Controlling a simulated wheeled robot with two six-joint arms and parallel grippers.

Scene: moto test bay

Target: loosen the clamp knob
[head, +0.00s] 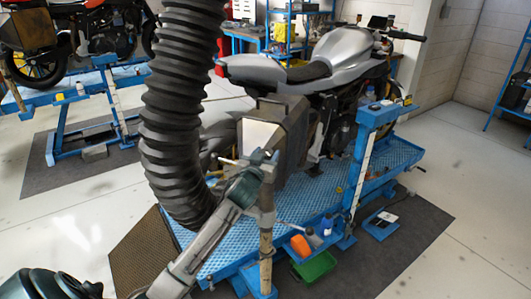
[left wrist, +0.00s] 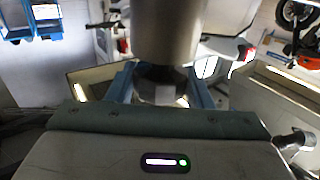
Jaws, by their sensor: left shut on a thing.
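My left gripper (head: 262,157) reaches in from the lower left to the top of a worn upright post (head: 266,240) at the near edge of the blue motorcycle lift (head: 225,262). In the left wrist view its two blue fingers (left wrist: 161,88) stand either side of a dark faceted knob (left wrist: 160,76) and are shut on it. A pale metal cylinder (left wrist: 165,30) rises right behind the knob. In the head view the knob is too small and covered by the fingers to make out. My right gripper is not in view.
A thick black ribbed hose (head: 178,100) hangs close to my left arm. A silver motorcycle (head: 335,60) stands on the lift. An orange box (head: 300,246) and a green tray (head: 314,268) are near the post. Open floor (head: 470,210) lies to the right.

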